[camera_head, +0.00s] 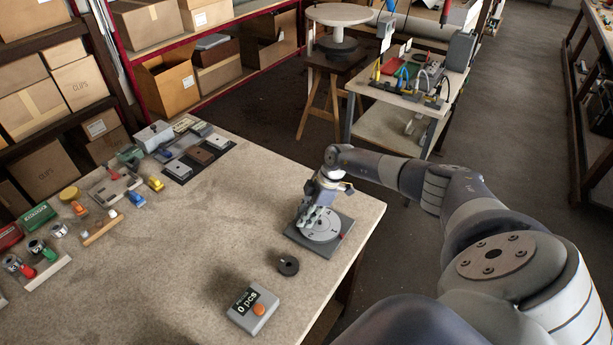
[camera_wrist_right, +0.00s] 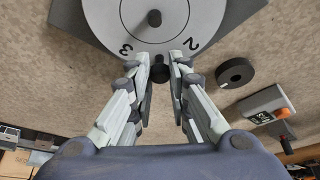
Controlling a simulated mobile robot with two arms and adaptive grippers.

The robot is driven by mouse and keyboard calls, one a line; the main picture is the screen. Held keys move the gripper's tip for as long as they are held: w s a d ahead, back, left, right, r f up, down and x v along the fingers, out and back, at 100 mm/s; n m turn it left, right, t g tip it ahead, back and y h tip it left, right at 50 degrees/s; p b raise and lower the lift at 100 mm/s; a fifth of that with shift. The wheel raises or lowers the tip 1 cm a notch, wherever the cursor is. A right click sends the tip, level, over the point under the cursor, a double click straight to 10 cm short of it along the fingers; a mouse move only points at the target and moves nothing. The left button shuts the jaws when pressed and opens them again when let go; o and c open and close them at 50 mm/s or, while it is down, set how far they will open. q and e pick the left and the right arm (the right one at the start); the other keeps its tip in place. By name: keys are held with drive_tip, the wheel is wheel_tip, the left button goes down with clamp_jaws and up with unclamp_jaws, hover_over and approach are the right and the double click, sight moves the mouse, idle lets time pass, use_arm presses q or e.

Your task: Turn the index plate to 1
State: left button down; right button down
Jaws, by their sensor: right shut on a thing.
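The index plate (camera_head: 321,227) is a light grey disc with dark numerals on a dark square base (camera_head: 330,246) near the table's right edge. In the wrist view the disc (camera_wrist_right: 195,22) shows a 3 at left, a 2 at right and a dark pin at its centre. My right gripper (camera_head: 307,222) is at the disc's rim. In the wrist view its fingers (camera_wrist_right: 160,70) are around a small dark knob (camera_wrist_right: 160,72) between the 3 and the 2, shut on it. A small red mark (camera_head: 342,236) shows at the base's right side. My left gripper is not in view.
A black round knob (camera_head: 288,265) and a counter box reading 0 pcs (camera_head: 253,309) lie on the table near the plate. Tools and parts line the table's left side. The middle of the table (camera_head: 200,230) is clear.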

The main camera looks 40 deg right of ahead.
sight(320, 221)
drive_tip(key=shift+w+r, duration=0.2)
drive_tip(key=c, duration=1.7)
unclamp_jaws()
drive_tip(key=shift+o, duration=1.1)
drive_tip(key=shift+f, duration=0.1)
drive_tip(key=v, duration=1.2)
drive_tip(key=shift+s+f, duration=0.1)
drive_tip(key=shift+s, duration=0.05)
